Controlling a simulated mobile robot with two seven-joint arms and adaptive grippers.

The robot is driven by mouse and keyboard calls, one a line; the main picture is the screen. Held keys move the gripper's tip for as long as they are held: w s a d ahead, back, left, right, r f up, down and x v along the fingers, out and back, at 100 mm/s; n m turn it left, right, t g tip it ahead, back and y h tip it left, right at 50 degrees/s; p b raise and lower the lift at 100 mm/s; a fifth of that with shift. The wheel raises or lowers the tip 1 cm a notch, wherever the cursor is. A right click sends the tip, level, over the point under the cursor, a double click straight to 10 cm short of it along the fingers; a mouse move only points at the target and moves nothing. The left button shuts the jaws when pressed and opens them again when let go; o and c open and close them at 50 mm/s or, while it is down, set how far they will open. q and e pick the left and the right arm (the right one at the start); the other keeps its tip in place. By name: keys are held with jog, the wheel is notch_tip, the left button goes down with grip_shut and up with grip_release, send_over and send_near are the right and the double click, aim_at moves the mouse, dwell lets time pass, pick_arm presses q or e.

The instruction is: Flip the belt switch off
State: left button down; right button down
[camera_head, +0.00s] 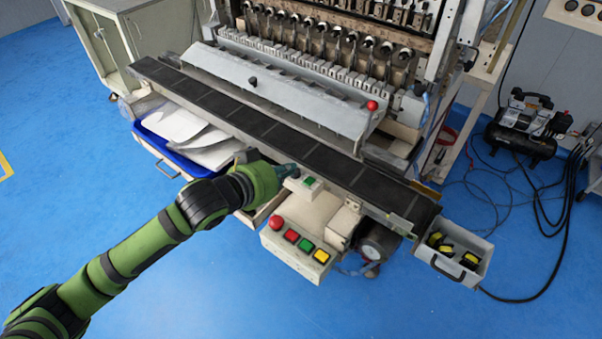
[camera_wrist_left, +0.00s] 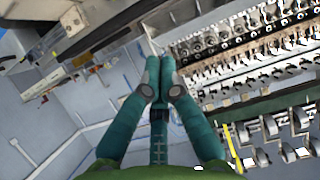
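The belt switch looks to be the small pale box with a green button (camera_head: 309,182), beside the black conveyor belt (camera_head: 270,128) at its front edge. My left gripper (camera_head: 289,171) reaches in from the left and its tip is right next to the box's left end. I cannot tell whether it touches the switch. In the left wrist view the two teal fingers (camera_wrist_left: 160,82) are together at their tips with nothing seen between them. The switch cannot be made out in that view. My right gripper is not in view.
A control box (camera_head: 296,247) with red, green and yellow buttons sits below the switch. A grey bin (camera_head: 474,247) with black-and-yellow parts hangs at the belt's right end. A blue tray (camera_head: 160,146) with white sheets lies left. The winder (camera_head: 330,45) stands behind.

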pick_arm(q)
jog(key=p, duration=0.1)
send_over(309, 181)
jog(key=a, duration=0.2)
jog(key=f, duration=0.2)
jog(key=shift+s+d+f, duration=0.2)
jog(key=shift+s+f, duration=0.1)
jog(key=shift+s, duration=0.05)
notch_tip(309, 181, down, 3)
jog(key=shift+s+a+f+p, duration=0.1)
jog(key=shift+f+p, duration=0.05)
jog(key=shift+p, duration=0.45)
jog(key=shift+s+a+f, duration=0.1)
jog(key=shift+s+f, duration=0.05)
jog(key=shift+f, duration=0.3)
jog(key=shift+f, duration=0.1)
